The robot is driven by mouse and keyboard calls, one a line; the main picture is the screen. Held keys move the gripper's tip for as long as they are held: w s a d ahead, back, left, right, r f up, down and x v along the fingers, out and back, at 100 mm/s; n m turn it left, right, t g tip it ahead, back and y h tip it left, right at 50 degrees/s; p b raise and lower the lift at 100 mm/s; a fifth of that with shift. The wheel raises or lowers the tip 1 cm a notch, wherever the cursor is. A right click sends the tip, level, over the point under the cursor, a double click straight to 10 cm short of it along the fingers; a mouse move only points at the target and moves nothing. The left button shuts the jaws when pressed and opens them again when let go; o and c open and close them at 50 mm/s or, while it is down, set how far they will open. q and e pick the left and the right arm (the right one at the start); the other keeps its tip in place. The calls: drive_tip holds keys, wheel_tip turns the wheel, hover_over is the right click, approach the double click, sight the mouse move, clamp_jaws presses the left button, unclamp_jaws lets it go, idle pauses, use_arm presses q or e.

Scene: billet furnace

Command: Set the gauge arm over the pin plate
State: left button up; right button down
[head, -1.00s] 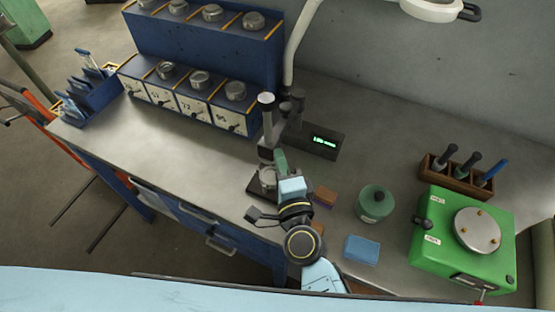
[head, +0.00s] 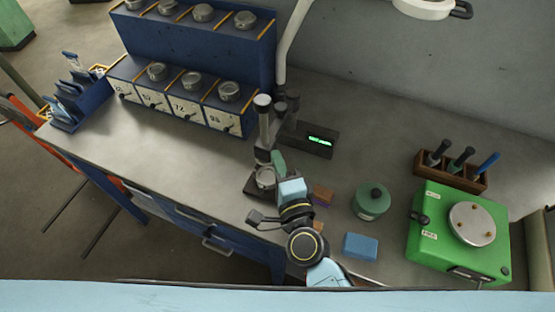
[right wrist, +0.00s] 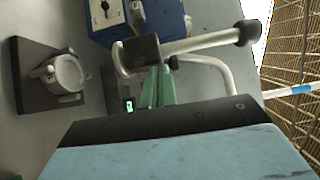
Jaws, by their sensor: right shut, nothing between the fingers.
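The gauge stand has an upright metal post (head: 263,130) with a dark clamp and arm (head: 280,107) at its upper part. The dark clamp block also shows in the right wrist view (right wrist: 140,52). A dark square base (right wrist: 28,62) carries a round grey lugged piece (right wrist: 62,75); which part is the pin plate I cannot tell for sure. My right gripper (head: 277,158) is shut and empty beside the post, its green fingertips (right wrist: 157,88) close to the clamp block. Whether they touch it is unclear. My left gripper is not in view.
A readout box (head: 310,139) with green digits stands behind the stand. A green lidded jar (head: 370,203), a blue block (head: 360,246), a green machine (head: 440,255) and a wooden tool rack (head: 450,172) are to the right.

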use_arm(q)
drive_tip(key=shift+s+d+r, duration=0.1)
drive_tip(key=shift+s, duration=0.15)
use_arm(e)
drive_tip(key=s+a, duration=0.3)
drive_tip(key=s, duration=0.6)
drive_tip(key=shift+h, duration=0.3)
drive_tip(key=shift+f, duration=0.1)
